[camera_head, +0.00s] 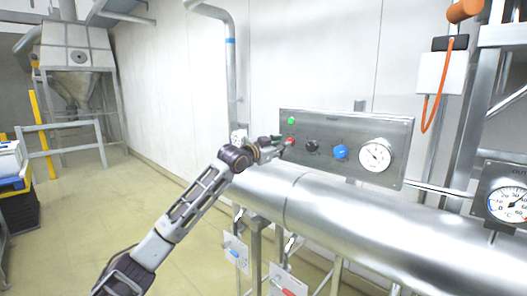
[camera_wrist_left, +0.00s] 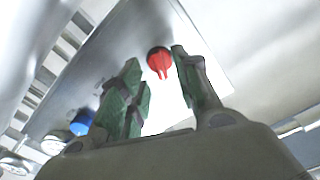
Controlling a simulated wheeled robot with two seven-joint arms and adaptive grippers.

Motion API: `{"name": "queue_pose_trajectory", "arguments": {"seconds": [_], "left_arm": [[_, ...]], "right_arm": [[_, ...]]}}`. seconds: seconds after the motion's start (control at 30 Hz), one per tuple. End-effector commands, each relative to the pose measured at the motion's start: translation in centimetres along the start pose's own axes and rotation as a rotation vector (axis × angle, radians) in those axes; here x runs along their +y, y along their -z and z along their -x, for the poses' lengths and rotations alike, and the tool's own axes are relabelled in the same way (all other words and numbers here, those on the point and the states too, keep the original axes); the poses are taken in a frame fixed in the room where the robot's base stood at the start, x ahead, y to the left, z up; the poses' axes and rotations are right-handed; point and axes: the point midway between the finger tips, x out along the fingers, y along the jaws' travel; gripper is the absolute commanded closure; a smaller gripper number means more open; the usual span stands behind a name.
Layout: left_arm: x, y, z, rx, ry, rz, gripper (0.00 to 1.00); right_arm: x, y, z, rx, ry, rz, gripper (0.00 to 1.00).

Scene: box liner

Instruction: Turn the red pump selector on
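The red pump selector (camera_head: 291,141) is on the left part of a grey metal control panel (camera_head: 322,122). In the left wrist view the red selector (camera_wrist_left: 160,61) is a round red knob with a pointed handle, with its dark base partly showing. My left gripper (camera_head: 279,145) is close in front of the selector and partly hides it in the head view. In the wrist view its green-padded fingers are spread apart, with the knob showing in the gap just beyond the tips. I cannot tell whether they touch it. My right gripper is not in view.
A black selector (camera_head: 312,146), a blue selector (camera_head: 340,152) and a white dial gauge (camera_head: 375,155) sit to the right on the panel. A green light (camera_head: 291,120) is above the red selector. A large shiny pipe (camera_head: 330,208) runs below the panel.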

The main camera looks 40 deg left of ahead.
Motion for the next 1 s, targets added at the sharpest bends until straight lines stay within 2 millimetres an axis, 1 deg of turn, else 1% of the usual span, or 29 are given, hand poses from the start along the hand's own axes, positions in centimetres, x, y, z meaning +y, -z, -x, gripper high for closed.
{"name": "queue_pose_trajectory", "arguments": {"seconds": [0.4, 1.0], "left_arm": [[0.0, -0.1, 2.6, -0.001, -0.001, 0.0, 0.68], [0.1, -0.1, 6.0, -0.001, -0.001, 0.0, 0.68]], "right_arm": [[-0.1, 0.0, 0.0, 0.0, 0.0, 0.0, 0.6], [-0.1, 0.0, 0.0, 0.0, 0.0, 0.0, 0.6]]}}
